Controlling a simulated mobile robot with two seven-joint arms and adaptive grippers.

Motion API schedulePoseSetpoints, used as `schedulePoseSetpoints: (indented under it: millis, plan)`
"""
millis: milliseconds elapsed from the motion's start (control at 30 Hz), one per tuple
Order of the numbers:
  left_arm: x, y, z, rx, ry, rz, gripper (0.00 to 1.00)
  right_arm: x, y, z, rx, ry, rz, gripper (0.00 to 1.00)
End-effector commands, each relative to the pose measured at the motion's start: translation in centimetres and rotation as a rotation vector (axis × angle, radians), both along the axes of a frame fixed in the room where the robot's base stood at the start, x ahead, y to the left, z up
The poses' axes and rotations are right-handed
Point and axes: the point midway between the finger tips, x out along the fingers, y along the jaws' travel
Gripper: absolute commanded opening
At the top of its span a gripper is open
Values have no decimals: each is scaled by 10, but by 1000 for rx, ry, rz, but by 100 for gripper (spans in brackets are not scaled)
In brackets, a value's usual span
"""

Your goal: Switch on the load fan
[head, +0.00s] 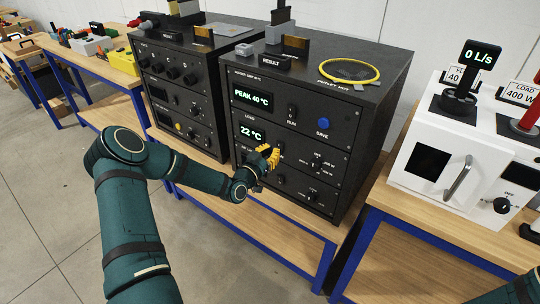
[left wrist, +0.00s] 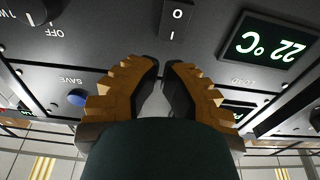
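The black load unit (head: 300,100) stands on the middle bench. Its lower panel has a "22 °C" display (head: 250,133), a rotary knob (head: 316,164) marked OFF, and a black rocker switch marked O and I. The rocker (left wrist: 177,20) shows in the left wrist view, beside the 22 °C display (left wrist: 268,42); my gripper mostly hides it in the head view. My left gripper (head: 268,157) is in front of this panel. In the left wrist view its fingertips (left wrist: 161,72) are nearly together with nothing visible between them. Contact with the panel cannot be told. My right gripper is out of view.
The upper panel has a "PEAK 40 °C" display (head: 252,97), a RUN switch (head: 292,111) and a blue SAVE button (head: 322,123). A yellow ring (head: 350,70) lies on top. A second black unit (head: 180,85) stands left, a white unit (head: 450,150) right.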

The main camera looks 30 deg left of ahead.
Motion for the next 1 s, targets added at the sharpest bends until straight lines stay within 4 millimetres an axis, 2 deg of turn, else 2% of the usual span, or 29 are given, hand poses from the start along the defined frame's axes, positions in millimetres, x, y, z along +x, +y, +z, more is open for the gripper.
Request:
schedulePoseSetpoints:
  millis: [33,200,400,600,1000]
  plan:
    - [-16,3,2,2,6,1,0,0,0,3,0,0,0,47]
    - [-53,6,8,1,6,2,0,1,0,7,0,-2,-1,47]
    - [-83,8,12,2,5,1,0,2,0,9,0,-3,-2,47]
    - [-95,9,13,1,4,1,0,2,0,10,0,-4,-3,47]
    - [-95,9,13,1,3,0,0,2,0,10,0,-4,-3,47]
